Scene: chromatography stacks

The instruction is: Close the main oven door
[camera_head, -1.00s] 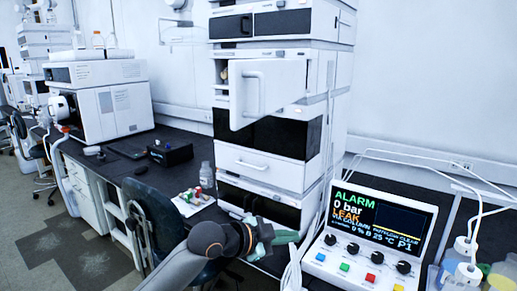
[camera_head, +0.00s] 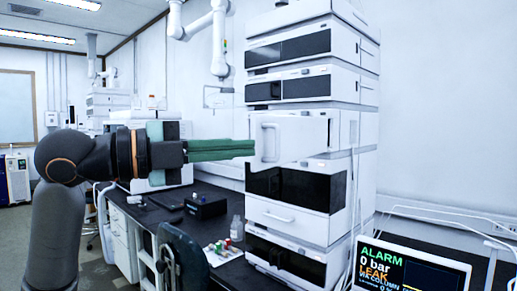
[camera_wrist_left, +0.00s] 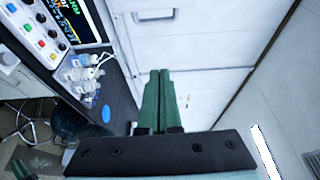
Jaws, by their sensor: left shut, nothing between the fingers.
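The main oven door (camera_head: 300,138) is a white panel with a vertical handle (camera_head: 270,142) near its left edge. It stands open, swung out from a middle unit of the tall instrument stack. My left gripper (camera_head: 254,148) has green fingers pressed together, empty, pointing right. In the head view its tips appear just left of the handle; I cannot tell whether they touch the door. In the left wrist view the shut fingers (camera_wrist_left: 160,74) point towards white instrument surfaces.
A control panel (camera_head: 412,270) reading ALARM stands at the lower right. A blue-grey chair (camera_head: 185,258) is in front of the dark bench. Small vials (camera_head: 222,247) and a clear bottle (camera_head: 237,228) stand left of the stack. A black box (camera_head: 205,207) sits further back.

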